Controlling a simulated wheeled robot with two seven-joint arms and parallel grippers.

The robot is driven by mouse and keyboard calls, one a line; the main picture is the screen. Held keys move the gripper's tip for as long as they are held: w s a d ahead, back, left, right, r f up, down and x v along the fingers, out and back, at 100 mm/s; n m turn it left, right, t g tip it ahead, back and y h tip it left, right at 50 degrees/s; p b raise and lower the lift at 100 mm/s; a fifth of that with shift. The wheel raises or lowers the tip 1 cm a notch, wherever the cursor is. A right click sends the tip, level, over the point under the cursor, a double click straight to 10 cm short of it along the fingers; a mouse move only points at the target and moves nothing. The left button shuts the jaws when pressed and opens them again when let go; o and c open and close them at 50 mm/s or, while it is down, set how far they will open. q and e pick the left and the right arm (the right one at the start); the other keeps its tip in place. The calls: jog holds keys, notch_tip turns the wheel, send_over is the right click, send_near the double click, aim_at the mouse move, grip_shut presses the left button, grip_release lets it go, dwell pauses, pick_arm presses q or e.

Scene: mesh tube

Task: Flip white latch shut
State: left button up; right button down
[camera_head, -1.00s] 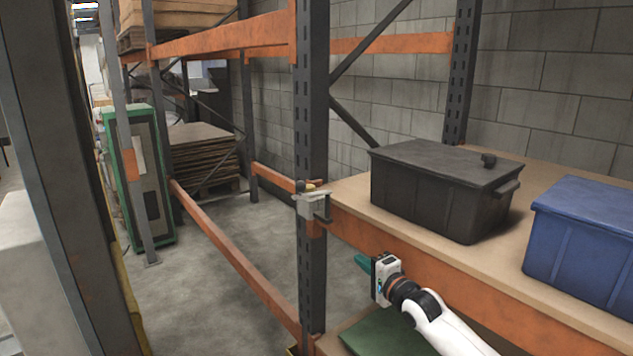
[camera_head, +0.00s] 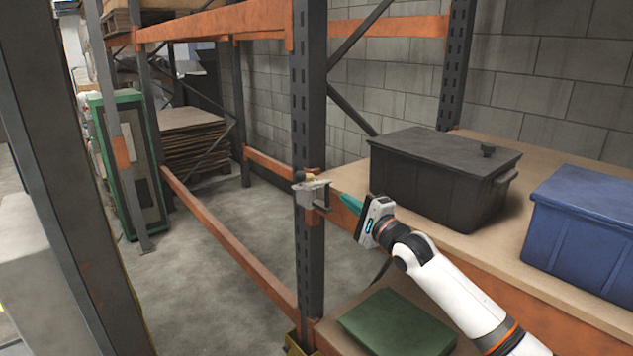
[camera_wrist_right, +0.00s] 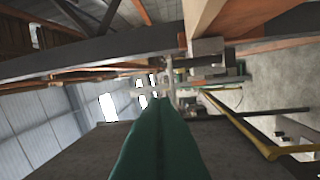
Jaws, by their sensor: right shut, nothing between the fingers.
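A pale grey-white latch fitting (camera_head: 312,192) is mounted on the dark rack upright, at the height of the orange beam's end. My right gripper (camera_head: 346,200) is just right of it, its teal fingers shut and empty, pointing left toward the fitting with a small gap. In the right wrist view the shut teal fingers (camera_wrist_right: 160,103) fill the lower middle, and pale latch parts (camera_wrist_right: 168,78) show just beyond their tips. I cannot tell whether the fingers touch them, nor the exact angle of the latch's lever. My left gripper is not in view.
A black lidded bin (camera_head: 440,180) and a blue bin (camera_head: 585,230) stand on the wooden shelf. A green lidded box (camera_head: 398,325) is on the level below. The dark upright (camera_head: 310,90) stands left of my gripper. The bay left of it has open floor.

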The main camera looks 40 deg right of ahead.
aim_at(316, 184)
jog(key=w+p, duration=0.1)
jog(key=w, duration=0.2)
jog(key=w+a+r+p, duration=0.1)
jog(key=w, duration=0.2)
jog(key=w+a+r+p, duration=0.1)
jog(key=w+p, duration=0.1)
jog(key=w, duration=0.1)
jog(key=shift+w+a, duration=0.3)
jog(key=shift+a, duration=0.1)
jog(key=shift+f, duration=0.15)
jog(key=shift+w+m+h, duration=0.15)
jog(key=shift+m+h, duration=0.15)
